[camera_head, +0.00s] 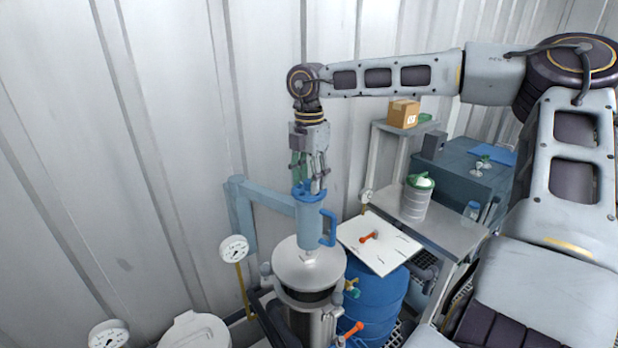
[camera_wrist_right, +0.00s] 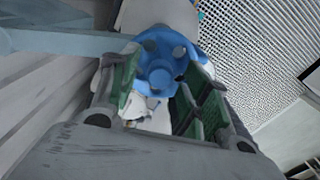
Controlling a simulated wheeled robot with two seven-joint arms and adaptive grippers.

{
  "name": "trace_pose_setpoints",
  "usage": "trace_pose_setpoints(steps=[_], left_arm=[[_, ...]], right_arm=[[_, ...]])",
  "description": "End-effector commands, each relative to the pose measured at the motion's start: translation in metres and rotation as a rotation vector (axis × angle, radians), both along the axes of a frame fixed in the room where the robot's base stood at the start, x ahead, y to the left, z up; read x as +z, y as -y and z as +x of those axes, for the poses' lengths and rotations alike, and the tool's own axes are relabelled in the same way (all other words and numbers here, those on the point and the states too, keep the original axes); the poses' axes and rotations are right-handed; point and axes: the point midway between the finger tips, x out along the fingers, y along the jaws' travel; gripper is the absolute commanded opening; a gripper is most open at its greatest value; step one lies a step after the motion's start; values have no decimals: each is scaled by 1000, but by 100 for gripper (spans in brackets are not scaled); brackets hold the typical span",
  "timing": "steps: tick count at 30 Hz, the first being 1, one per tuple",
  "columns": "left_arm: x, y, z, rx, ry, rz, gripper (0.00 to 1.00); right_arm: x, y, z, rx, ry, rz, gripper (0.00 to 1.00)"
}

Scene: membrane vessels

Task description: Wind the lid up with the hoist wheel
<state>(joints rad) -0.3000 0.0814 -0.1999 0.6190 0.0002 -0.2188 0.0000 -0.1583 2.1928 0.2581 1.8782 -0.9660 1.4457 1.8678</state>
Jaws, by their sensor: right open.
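The blue hoist wheel (camera_head: 309,192) sits on top of a blue hoist cylinder (camera_head: 309,222) with a side handle. In the right wrist view the wheel (camera_wrist_right: 165,62) is a blue hub with round holes. My right gripper (camera_head: 309,178) points down at the wheel from above. Its green-padded fingers (camera_wrist_right: 160,100) are open, one on each side of the wheel; I cannot tell whether they touch it. The round metal lid (camera_head: 308,266) is below the cylinder, over the steel vessel (camera_head: 309,318). A dark band shows under the lid. My left gripper is not in view.
A blue arm (camera_head: 262,196) carries the hoist from the left. Dial gauges (camera_head: 234,249) stand at left. A blue drum (camera_head: 372,300) with a white board (camera_head: 378,242) on top is close on the right. A shelf (camera_head: 432,222) holds a green-lidded jar (camera_head: 416,202). The corrugated wall is behind.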

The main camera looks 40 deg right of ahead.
Motion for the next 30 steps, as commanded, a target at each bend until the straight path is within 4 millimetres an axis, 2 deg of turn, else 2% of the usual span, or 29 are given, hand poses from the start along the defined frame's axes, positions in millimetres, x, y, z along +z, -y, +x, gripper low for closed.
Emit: trace_pose_setpoints(steps=[5, 11, 30], left_arm=[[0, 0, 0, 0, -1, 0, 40], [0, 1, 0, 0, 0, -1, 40], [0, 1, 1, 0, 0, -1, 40]], right_arm=[[5, 0, 0, -1, 0, -1, 47], [22, 0, 1, -1, 2, -1, 47], [109, 0, 1, -1, 1, -1, 47]])
